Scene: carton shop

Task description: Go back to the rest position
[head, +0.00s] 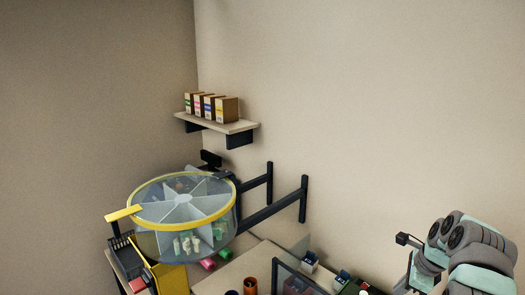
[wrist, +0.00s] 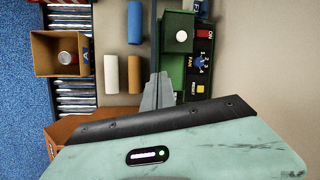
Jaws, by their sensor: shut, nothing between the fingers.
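My gripper (wrist: 158,92) shows in the wrist view as grey fingers, together and empty, beyond the pale green wrist housing. It points at the work surface, between the loose cylinders and a dark control panel. I cannot tell its height above them. In the head view my arm is at the lower right, and the gripper's fingertips cannot be made out there.
In the wrist view, an open carton (wrist: 38,54) holding a can stands over rollers (wrist: 72,97). A green box (wrist: 178,34) adjoins the control panel (wrist: 203,62). In the head view, a yellow-rimmed divided carousel (head: 160,222) stands left, below a shelf (head: 240,126) with several cartons.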

